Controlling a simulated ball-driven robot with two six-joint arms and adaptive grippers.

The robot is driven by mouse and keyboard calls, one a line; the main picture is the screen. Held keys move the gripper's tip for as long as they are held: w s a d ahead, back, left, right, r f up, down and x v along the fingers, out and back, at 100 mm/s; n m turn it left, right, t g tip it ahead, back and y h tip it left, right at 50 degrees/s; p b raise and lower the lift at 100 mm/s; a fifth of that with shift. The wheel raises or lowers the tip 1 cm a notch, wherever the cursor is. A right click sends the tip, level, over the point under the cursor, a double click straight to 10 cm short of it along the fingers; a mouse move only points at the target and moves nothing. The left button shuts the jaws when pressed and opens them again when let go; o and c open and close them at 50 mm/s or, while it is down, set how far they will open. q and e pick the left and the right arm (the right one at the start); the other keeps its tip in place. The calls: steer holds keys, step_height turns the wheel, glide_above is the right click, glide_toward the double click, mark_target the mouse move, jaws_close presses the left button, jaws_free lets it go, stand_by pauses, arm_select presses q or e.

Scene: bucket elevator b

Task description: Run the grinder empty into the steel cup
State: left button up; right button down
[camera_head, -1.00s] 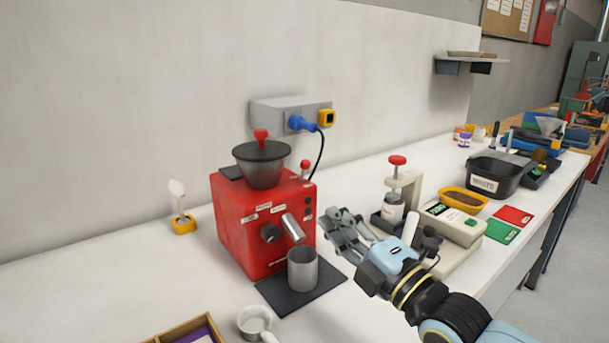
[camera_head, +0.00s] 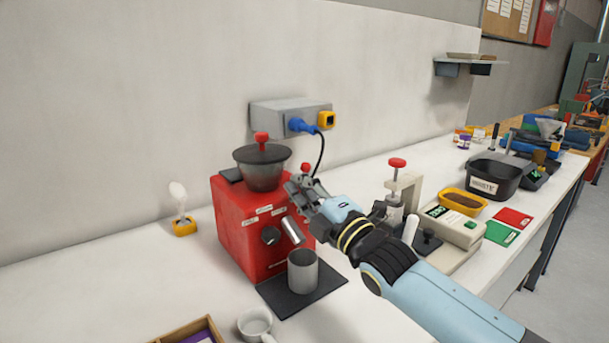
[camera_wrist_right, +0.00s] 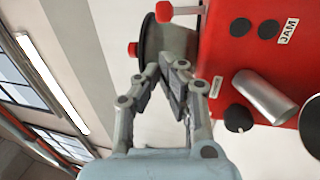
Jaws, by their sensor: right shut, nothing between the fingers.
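The red grinder (camera_head: 245,231) stands on the bench against the wall. Its dark see-through hopper (camera_head: 262,176) has a red knob on top. The steel cup (camera_head: 302,271) stands upright on a dark mat under the metal spout (camera_head: 292,230). My right gripper (camera_head: 292,187) is shut and empty at the grinder's upper right front, beside the small red-topped lever (camera_head: 306,168). In the right wrist view the fingertips (camera_wrist_right: 178,68) meet in front of the hopper and the red body (camera_wrist_right: 245,60); contact cannot be told. My left gripper is not in view.
A blue plug (camera_head: 301,124) sits in the wall socket box. A white handled cup (camera_head: 255,324) and a wooden box (camera_head: 190,334) lie at the front. A press (camera_head: 397,185), scale (camera_head: 450,225), yellow tray (camera_head: 463,201) and waste bin (camera_head: 493,181) stand to the right.

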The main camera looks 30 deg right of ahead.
steer(key=shift+w+d+r, duration=0.25)
steer(key=shift+w+d, duration=0.75)
steer(key=shift+d, duration=0.05)
